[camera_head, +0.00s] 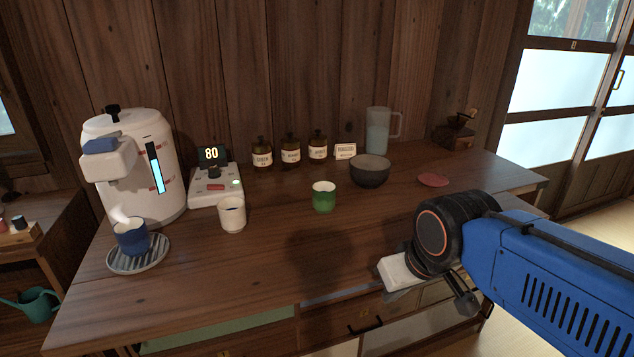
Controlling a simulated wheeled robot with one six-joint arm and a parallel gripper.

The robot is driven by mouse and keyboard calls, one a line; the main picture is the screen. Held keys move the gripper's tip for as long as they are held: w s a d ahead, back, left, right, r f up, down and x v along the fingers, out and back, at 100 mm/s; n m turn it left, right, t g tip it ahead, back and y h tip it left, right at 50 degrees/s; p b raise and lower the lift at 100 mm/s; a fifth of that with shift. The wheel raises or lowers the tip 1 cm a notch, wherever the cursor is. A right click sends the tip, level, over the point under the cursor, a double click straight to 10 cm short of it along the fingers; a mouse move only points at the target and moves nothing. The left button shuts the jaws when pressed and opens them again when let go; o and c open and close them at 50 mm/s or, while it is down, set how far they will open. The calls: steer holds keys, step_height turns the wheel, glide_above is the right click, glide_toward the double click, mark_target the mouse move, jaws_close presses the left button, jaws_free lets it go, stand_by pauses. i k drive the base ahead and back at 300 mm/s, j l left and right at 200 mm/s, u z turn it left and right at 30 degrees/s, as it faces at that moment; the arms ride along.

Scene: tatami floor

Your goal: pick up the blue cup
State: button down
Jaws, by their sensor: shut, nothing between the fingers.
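The blue cup (131,240) stands upright on a striped round saucer (137,265) at the left of the wooden counter. It is below the spout of the white water dispenser (140,165), and a pale wisp shows at its rim. My gripper (390,272) is at the front edge of the counter, right of centre, far to the right of the blue cup. Its white end points left, and it is shut and holds nothing. The arm partly hides the counter's right front.
A white cup (231,215) and green cup (323,198) stand between the blue cup and my gripper. Behind are a scale (215,187), several brown bottles (290,149), a dark bowl (370,171) and a clear pitcher (378,135). The counter's front middle is clear.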

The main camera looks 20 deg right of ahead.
mark_target(132, 235)
steer(key=l+z, duration=0.15)
steer(key=l, duration=0.15)
steer(key=j+u, duration=0.1)
steer(key=u, duration=0.7)
steer(key=i+j+u, duration=0.1)
steer(key=u, duration=0.3)
steer(key=k+l, duration=0.1)
steer(key=l, duration=0.2)
steer(key=k+l, duration=0.1)
steer(key=l, duration=0.15)
steer(key=i+j+u, duration=0.1)
steer(key=i+u, duration=0.2)
steer(key=z, duration=0.25)
